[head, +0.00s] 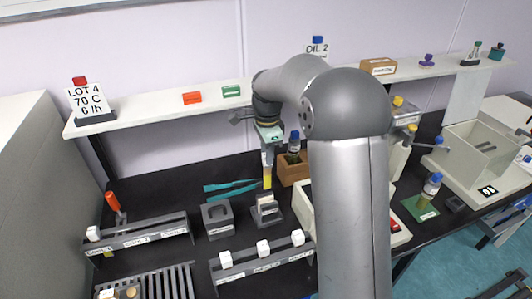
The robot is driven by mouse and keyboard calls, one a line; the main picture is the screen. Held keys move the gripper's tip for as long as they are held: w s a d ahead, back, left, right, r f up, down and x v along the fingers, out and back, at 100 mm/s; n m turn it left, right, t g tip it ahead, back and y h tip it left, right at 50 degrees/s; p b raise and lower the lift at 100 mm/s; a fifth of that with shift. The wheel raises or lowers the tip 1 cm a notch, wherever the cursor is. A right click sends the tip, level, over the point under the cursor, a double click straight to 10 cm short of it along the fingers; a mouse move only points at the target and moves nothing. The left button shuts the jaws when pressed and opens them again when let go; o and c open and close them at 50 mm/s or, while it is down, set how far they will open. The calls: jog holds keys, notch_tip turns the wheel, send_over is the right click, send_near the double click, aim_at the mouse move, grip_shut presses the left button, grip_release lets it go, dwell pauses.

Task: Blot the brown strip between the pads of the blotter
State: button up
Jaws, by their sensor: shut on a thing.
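My gripper (267,157) points down over the black bench, in the middle of the head view. It is shut on a narrow strip (267,179) that looks amber-yellow here and hangs upright below the fingers. The blotter (266,218), a small dark grey stand with pale pads, stands just below the strip. The strip's lower end is close above the pads in the picture. From this angle I cannot tell how large the gap is or whether the strip is lined up with the slot.
Teal tongs (231,189) and a grey block (218,219) lie left of the blotter. A wooden box (291,171) with a blue-capped bottle stands close on the right. Racks with white-tagged pieces (262,262) stand in front. A white shelf (155,112) runs behind.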

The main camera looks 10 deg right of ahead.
aim_at(267, 182)
jog(key=shift+f+b, duration=1.25)
jog(key=shift+f, duration=0.75)
jog(key=shift+f+b, duration=2.7)
jog(key=shift+f, duration=1.45)
